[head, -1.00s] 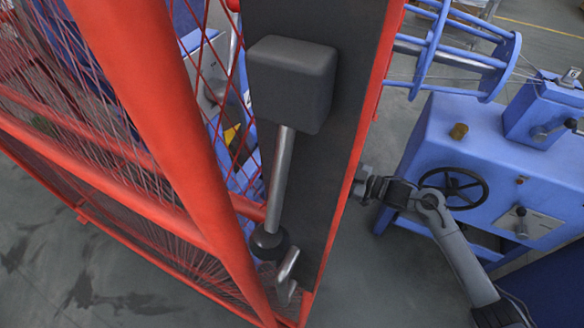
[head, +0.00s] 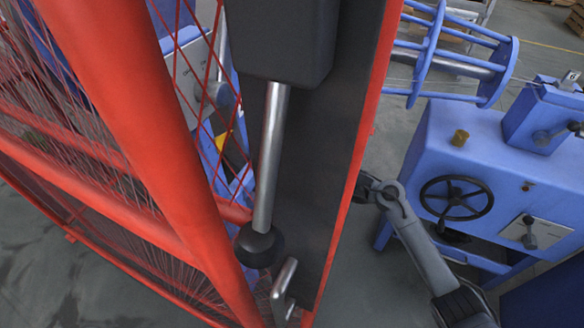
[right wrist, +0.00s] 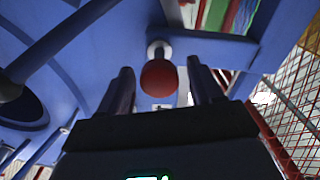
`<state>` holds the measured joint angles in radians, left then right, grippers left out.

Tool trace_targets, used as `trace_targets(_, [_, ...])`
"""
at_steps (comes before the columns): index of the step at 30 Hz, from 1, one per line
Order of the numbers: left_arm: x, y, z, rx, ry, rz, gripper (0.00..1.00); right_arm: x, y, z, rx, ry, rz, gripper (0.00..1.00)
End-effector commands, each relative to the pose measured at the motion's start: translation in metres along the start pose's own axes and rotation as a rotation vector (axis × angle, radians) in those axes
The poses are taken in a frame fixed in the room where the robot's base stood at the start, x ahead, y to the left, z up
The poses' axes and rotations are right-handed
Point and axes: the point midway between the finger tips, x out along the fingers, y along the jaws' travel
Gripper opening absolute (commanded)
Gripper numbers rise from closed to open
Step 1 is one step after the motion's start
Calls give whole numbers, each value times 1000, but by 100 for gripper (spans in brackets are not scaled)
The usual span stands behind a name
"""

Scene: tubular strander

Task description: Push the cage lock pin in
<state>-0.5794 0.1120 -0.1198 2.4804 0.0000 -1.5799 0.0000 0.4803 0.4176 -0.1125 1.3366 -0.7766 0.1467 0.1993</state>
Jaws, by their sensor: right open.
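In the right wrist view, a red ball knob (right wrist: 159,77) on a short metal stem sticks out of a blue machine part; it looks like the cage lock pin. My right gripper (right wrist: 161,72) is open, with one dark finger on each side of the knob and a visible gap on both sides. How deep the stem sits cannot be told. In the head view, my right arm comes in from the lower right and passes behind the dark gate panel, which hides the gripper and the knob. My left gripper is not in view.
A red mesh guard gate (head: 150,130) and its dark panel (head: 315,185) stand close in front, with a black box (head: 280,35) and a steel lever (head: 268,160). A blue machine with a black handwheel (head: 456,198) stands at right. In the wrist view, red mesh (right wrist: 290,130) is at right.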

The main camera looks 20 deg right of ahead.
Motion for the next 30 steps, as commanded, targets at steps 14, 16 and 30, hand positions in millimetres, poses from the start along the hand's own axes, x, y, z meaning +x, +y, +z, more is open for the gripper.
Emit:
trace_targets(14, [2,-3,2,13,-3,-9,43,4,0,0,0,-1,0,49])
trace_targets(16, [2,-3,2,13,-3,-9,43,4,0,0,0,-1,0,39])
trace_targets(30, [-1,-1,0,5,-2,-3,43,2,3,-1,0,-1,6,0])
